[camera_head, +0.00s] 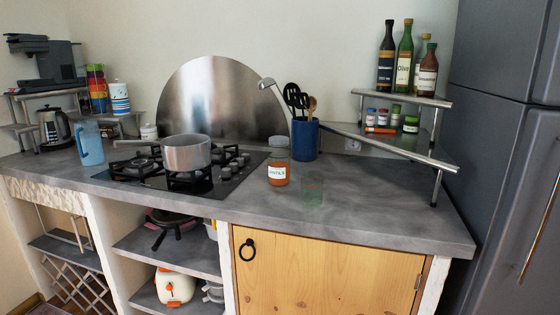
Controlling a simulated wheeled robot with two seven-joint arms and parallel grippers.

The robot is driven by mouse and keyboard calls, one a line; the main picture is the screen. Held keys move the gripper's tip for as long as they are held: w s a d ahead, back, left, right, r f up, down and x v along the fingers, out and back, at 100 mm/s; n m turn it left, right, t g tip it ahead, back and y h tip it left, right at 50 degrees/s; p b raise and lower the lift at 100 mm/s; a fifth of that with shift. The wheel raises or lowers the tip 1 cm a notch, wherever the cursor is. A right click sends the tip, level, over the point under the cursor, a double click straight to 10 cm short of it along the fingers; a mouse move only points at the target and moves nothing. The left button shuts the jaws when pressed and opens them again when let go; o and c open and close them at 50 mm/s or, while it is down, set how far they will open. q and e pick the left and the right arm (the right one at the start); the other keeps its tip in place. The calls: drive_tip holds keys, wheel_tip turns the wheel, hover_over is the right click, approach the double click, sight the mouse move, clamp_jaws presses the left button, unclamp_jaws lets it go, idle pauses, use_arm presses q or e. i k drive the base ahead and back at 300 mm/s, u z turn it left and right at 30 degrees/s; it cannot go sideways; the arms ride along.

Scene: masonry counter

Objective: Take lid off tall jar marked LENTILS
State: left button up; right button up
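The tall glass jar with the white label (277,173) stands upright on the grey counter, just right of the gas hob. The small label text is only partly legible and appears to end in "NTILS". Orange-brown contents fill its lower part, and the upper part is clear glass. A grey lid (279,141) appears to sit on top of the jar. Neither of my grippers shows in this view.
A greenish drinking glass (312,190) stands close to the jar's front right. A blue utensil holder (305,140) is behind it. A pot (186,154) sits on the hob to the left. A raised shelf (400,148) spans the right. The front right counter is clear.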

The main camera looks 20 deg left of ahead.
sight(279, 156)
drive_tip(key=u, duration=1.05)
drive_tip(key=k, duration=1.3)
drive_tip(key=u, duration=1.2)
drive_tip(key=i, duration=1.6)
drive_tip(key=z, duration=0.9)
drive_tip(key=i, duration=1.1)
drive_tip(key=z, duration=1.25)
